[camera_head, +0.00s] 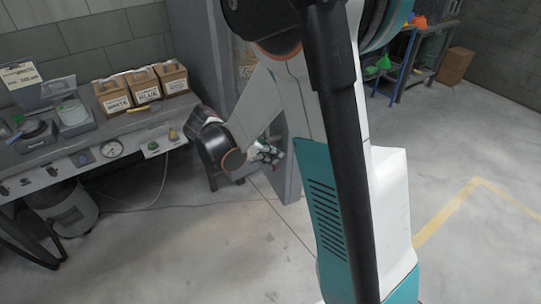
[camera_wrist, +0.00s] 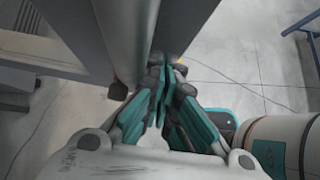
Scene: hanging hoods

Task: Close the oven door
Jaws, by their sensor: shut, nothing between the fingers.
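A tall grey cabinet, which looks like the oven (camera_head: 196,45), stands at the back, left of my arm. A grey upright panel, which looks like its door (camera_head: 291,183), stands out from it into the room, so the door looks open. My arm hides much of both. My gripper (camera_head: 268,153) is beside the panel, at its left in the head view. In the wrist view my gripper (camera_wrist: 165,72) is shut and empty, with its fingertips close to the lower end of the grey panel (camera_wrist: 126,35). I cannot tell if they touch it.
A workbench (camera_head: 120,124) at the left holds cardboard boxes (camera_head: 143,87) and tools, with a grey bin (camera_head: 68,210) under it. A blue-framed rack (camera_head: 400,70) and a cardboard box (camera_head: 456,65) stand at the back right. The concrete floor in front is clear.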

